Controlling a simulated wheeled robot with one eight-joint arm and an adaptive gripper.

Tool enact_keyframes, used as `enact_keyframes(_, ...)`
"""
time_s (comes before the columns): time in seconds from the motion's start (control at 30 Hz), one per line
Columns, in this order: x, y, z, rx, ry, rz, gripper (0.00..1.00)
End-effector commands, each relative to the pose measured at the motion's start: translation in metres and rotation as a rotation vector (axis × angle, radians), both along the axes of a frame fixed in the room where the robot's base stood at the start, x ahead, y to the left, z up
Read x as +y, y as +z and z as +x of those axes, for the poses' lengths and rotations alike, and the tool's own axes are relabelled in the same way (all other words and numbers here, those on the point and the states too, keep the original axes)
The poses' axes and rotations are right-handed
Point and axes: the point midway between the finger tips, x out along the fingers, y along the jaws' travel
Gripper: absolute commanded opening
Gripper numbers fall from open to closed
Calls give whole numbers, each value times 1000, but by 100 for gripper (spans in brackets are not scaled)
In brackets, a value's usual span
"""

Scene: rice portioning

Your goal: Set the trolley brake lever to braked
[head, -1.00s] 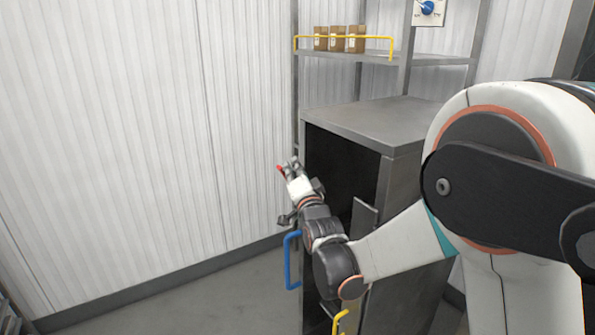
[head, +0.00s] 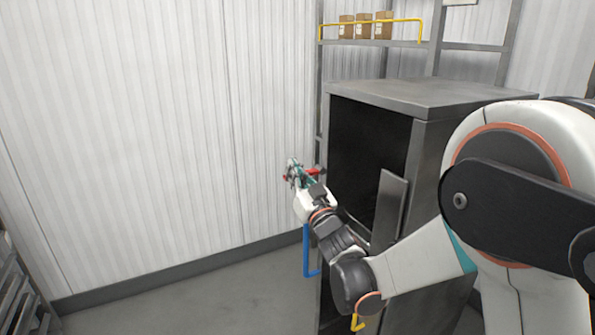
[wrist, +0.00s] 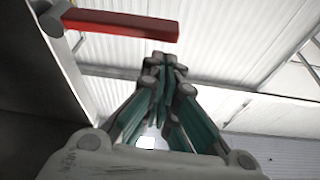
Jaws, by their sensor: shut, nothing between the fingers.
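A red lever (wrist: 120,25) on a grey round pivot lies across the top left of the wrist view. It also shows in the head view (head: 314,171), small and partly hidden behind my gripper, by the left edge of a grey steel cabinet (head: 425,97). I cannot tell from its angle whether it is braked. My gripper (head: 291,164) is shut and empty, pointing up just left of the lever. In the wrist view, my gripper's fingertips (wrist: 164,62) are together below the lever's free end; I cannot tell whether they touch it.
A blue handle (head: 306,252) and a yellow handle (head: 357,322) stick out from the cabinet's front, close below my arm. A shelf with a yellow rail (head: 371,24) and brown boxes stands behind. Floor at left is free up to the white wall (head: 120,150). A rack (head: 18,290) edges the far left.

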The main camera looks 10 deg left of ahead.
Motion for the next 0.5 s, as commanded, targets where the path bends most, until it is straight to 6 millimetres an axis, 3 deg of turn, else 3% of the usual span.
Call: enact_keyframes(0.5,3,-15,-2,-10,-1,-16,0)
